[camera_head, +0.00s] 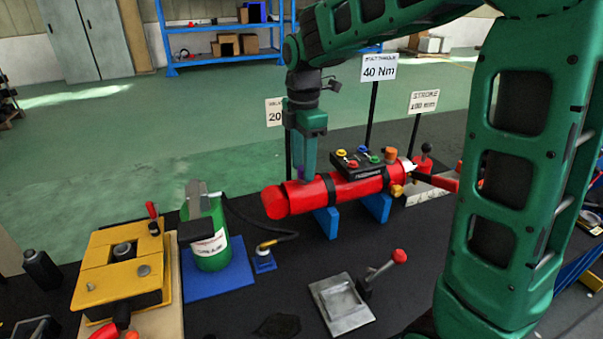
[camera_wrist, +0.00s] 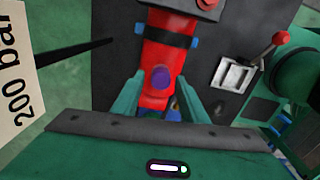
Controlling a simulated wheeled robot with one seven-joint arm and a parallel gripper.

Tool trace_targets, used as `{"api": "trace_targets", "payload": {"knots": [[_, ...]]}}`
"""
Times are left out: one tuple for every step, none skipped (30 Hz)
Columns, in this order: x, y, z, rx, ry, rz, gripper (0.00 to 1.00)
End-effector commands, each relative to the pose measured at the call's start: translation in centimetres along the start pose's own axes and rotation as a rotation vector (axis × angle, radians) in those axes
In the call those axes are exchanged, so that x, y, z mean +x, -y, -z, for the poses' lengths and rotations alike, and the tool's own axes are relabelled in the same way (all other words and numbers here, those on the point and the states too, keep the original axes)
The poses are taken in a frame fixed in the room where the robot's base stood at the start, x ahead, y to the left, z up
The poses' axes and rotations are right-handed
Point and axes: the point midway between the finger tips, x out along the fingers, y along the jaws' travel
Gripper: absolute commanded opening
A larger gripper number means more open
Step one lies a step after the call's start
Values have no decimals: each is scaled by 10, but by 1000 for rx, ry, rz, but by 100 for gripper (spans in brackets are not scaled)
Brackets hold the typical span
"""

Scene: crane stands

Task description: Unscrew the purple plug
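The purple plug (camera_wrist: 161,78) stands on top of the red cylinder (camera_wrist: 163,55), near its end. In the head view the plug (camera_head: 300,170) shows as a thin purple strip, mostly hidden by my gripper. My gripper (camera_head: 304,174) points down over the left part of the red cylinder (camera_head: 325,190). In the wrist view my gripper (camera_wrist: 159,84) has one finger on each side of the plug, with gaps visible between the fingers and the plug. It looks open and holds nothing. Whether the fingertips are level with the plug is unclear.
The cylinder rests on blue supports (camera_head: 327,222). A black block (camera_head: 358,163) with coloured caps and an orange cap (camera_head: 390,154) sit farther right. A green pump (camera_head: 207,238), a yellow fixture (camera_head: 125,267) and a lever plate (camera_head: 341,303) stand nearby. Sign posts (camera_head: 372,115) rise behind.

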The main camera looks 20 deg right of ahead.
Motion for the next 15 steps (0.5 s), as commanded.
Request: {"api": "trace_targets", "payload": {"knots": [[0,0,0,1,0,1,40],[0,0,0,1,0,1,40],[0,0,0,1,0,1,40],[0,0,0,1,0,1,40],[0,0,0,1,0,1,40],[0,0,0,5,0,1,40],[0,0,0,12,0,2,40],[0,0,0,26,0,2,40],[0,0,0,54,0,2,40],[0,0,0,83,0,2,40],[0,0,0,115,0,2,40],[0,0,-1,161,0,2,40],[0,0,-1,197,0,2,40],[0,0,-1,232,0,2,40],[0,0,-1,278,1,2,40]]}}
